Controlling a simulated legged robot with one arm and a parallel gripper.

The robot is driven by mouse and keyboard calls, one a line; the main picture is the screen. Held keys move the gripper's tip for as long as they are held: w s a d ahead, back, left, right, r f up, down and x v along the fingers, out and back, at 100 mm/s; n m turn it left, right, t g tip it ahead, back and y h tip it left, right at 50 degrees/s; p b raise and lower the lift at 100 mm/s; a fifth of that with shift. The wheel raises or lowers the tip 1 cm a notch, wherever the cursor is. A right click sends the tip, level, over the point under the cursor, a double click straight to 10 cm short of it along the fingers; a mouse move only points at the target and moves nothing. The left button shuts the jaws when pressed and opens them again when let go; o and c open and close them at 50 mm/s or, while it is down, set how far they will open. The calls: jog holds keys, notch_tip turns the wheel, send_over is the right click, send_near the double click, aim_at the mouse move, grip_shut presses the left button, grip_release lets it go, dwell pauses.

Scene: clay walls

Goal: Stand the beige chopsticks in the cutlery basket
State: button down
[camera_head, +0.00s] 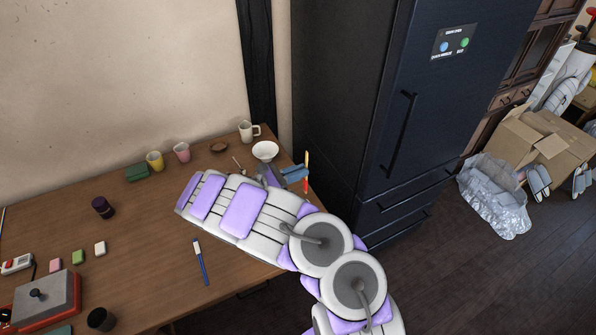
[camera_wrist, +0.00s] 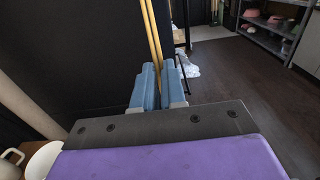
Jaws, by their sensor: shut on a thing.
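My gripper (camera_head: 295,173) has blue fingers and is above the table's far right corner, near the dark refrigerator. It is shut on the beige chopsticks (camera_head: 306,173), which stand close to upright and look yellow with red parts in the head view. In the wrist view the chopsticks (camera_wrist: 153,40) rise from between the blue fingertips (camera_wrist: 158,78); their lower ends are hidden there. I cannot make out the cutlery basket in either view; my arm covers part of the table.
A white bowl (camera_head: 265,150) and a white mug (camera_head: 246,131) are left of my gripper. Pink (camera_head: 181,152) and yellow (camera_head: 155,161) cups stand farther left. A blue-and-white pen-like item (camera_head: 201,263) lies before my arm. The refrigerator (camera_head: 400,110) borders the table's right side.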

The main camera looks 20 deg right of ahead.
notch_tip(320, 180, down, 12)
jog(key=b, duration=0.5)
jog(key=shift+r+b, duration=0.2)
jog(key=shift+b, duration=0.2)
dwell(0.3)
jog(key=c, duration=1.1)
grip_release()
jog(key=shift+a, duration=0.2)
jog(key=a+p, duration=0.1)
jog(key=a, duration=0.7)
jog(key=a+p, duration=0.2)
jog(key=a, duration=0.7)
jog(key=shift+s+a+f, duration=0.1)
jog(key=shift+s+f, duration=0.05)
jog(key=shift+s, duration=0.05)
